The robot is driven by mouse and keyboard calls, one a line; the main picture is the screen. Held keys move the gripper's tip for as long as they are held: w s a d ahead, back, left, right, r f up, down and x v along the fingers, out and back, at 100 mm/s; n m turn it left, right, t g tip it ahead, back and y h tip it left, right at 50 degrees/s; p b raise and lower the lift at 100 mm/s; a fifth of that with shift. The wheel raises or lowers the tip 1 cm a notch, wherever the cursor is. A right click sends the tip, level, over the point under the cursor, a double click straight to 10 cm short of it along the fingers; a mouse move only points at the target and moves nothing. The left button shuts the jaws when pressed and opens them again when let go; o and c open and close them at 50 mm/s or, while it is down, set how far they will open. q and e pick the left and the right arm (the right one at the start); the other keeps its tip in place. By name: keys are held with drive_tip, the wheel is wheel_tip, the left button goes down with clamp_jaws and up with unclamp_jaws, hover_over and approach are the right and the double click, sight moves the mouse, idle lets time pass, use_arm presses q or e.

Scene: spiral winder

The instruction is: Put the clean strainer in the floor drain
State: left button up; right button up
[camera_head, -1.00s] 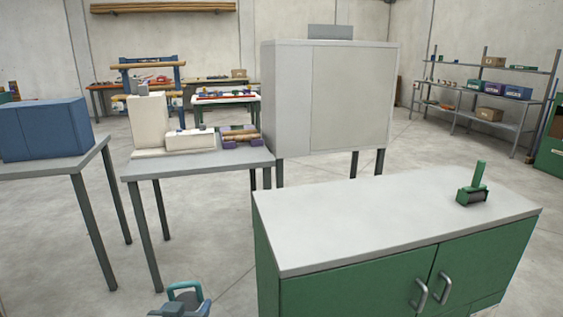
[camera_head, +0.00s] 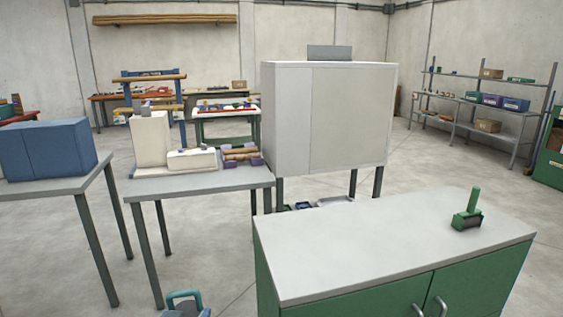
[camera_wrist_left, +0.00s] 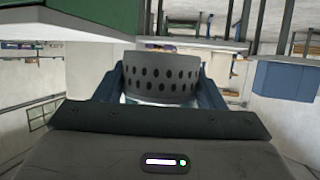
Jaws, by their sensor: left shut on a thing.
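The strainer (camera_wrist_left: 162,76) is a dark grey cylinder with rows of round holes, seen close up in the left wrist view. The blue fingers of my left gripper (camera_head: 188,305) are on both sides of it and shut on it. In the head view this gripper is at the bottom edge, left of the green cabinet, with a teal arched part showing above it; most of it is cut off. I do not see a floor drain in either view. My right gripper is not in view.
A green cabinet with a grey top (camera_head: 350,250) stands close at front right, carrying a green-handled tool (camera_head: 468,212). A grey table (camera_head: 200,183) and a table with a blue box (camera_head: 48,148) stand left. A tall grey cabinet (camera_head: 325,120) stands behind. Open floor lies between.

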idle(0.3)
use_arm(q)
drive_tip(key=shift+d+r+m+h, duration=0.2)
drive_tip(key=shift+d+m+h, duration=0.6)
drive_tip(key=shift+m+h, duration=0.3)
drive_tip(key=s+d+r+m+g+h, duration=0.1)
drive_tip(key=d+r+m+g+h, duration=0.1)
drive_tip(key=d+m+g+h, duration=0.9)
drive_tip(key=shift+d+m+g, duration=0.8)
drive_tip(key=shift+d+m, duration=0.45)
drive_tip(key=shift+m, duration=0.75)
